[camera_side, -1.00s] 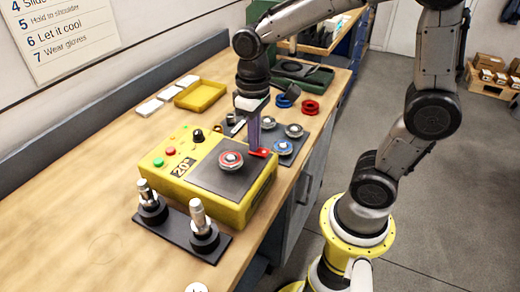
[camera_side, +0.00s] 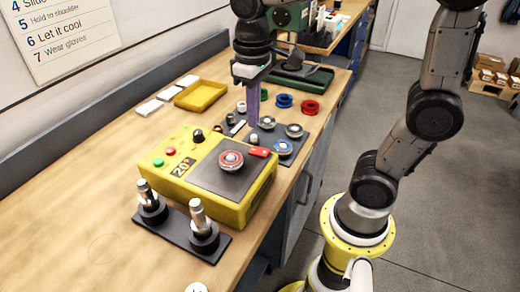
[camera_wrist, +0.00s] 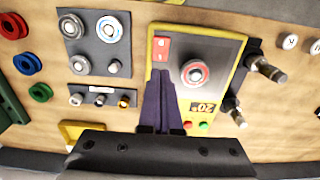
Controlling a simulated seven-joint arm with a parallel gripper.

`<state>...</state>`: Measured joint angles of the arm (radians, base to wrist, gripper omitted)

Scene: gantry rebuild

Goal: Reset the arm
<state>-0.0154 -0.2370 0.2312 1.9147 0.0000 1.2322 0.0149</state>
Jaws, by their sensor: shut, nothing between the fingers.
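My gripper (camera_side: 253,122) points straight down, shut and empty, above the back edge of the yellow heater box (camera_side: 240,205). In the wrist view my closed purple fingers (camera_wrist: 160,76) reach toward a small red block (camera_wrist: 162,48) on the box's dark plate. That red block (camera_side: 258,152) lies in the side view just below my fingertips, with a gap between. A red-ringed round part (camera_side: 231,160) sits on the plate; it also shows in the wrist view (camera_wrist: 194,73).
Behind the box lies a dark mat (camera_side: 290,143) with several round parts. Red (camera_side: 309,107) and blue (camera_side: 284,101) rings, a yellow tray (camera_side: 201,95) and a dark green tray (camera_side: 302,79) stand farther back. Two metal posts on a black base (camera_side: 200,238) stand in front.

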